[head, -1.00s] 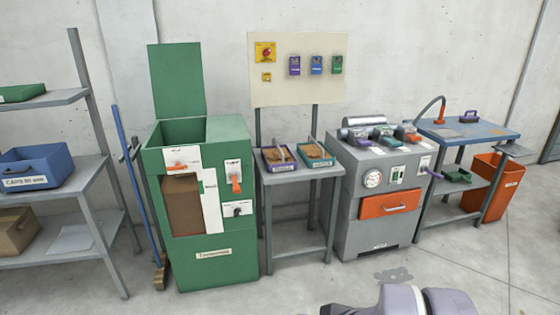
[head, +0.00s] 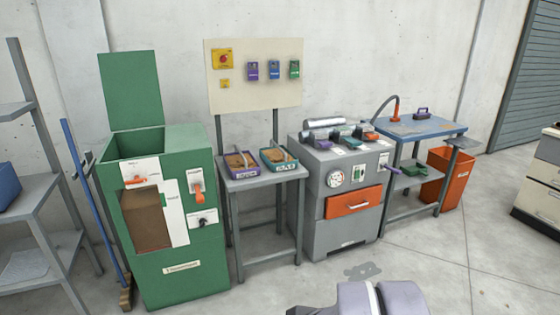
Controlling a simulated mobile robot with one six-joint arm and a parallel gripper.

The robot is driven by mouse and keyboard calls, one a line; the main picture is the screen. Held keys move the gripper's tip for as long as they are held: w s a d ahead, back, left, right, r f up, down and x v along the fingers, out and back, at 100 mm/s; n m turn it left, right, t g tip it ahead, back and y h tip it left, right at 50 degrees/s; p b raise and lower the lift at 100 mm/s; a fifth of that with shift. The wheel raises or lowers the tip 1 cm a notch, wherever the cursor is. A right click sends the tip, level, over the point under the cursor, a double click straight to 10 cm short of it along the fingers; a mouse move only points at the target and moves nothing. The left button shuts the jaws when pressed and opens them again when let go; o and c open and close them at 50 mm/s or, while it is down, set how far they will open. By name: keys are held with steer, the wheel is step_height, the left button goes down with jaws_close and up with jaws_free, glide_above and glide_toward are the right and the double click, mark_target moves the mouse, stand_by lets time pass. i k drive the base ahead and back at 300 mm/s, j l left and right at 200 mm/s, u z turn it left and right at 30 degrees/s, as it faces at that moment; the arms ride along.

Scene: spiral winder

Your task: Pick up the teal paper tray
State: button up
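The teal paper tray (head: 285,170) sits on the small grey table between the green cabinet and the grey machine. It has a handle over the top, brown contents and a label on its front too small to read surely. A similar purple tray (head: 243,174) stands close on its left. Rounded lavender-grey links of my arm show at the bottom edge, well in front of the table. My gripper is not in view.
The green cabinet (head: 180,270) with its raised lid stands left of the small grey table (head: 265,183). The grey machine (head: 350,232) with an orange drawer stands right of it. A blue-topped bench (head: 425,128) and orange bin (head: 455,180) are farther right.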

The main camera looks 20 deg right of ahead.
mark_target(278, 159)
steer(key=i+l+z, duration=0.15)
steer(key=i, duration=0.35)
steer(key=i+l+z, duration=0.15)
steer(key=i, duration=0.35)
steer(key=i+z, duration=0.2)
steer(key=i, duration=0.3)
steer(key=i+z, duration=0.15)
steer(key=i, duration=0.35)
steer(key=i+j+z, duration=0.15)
steer(key=i, duration=0.4)
steer(key=i+j+z, duration=0.15)
steer(key=i, duration=0.35)
steer(key=i+j+z, duration=0.2)
steer(key=i, duration=0.25)
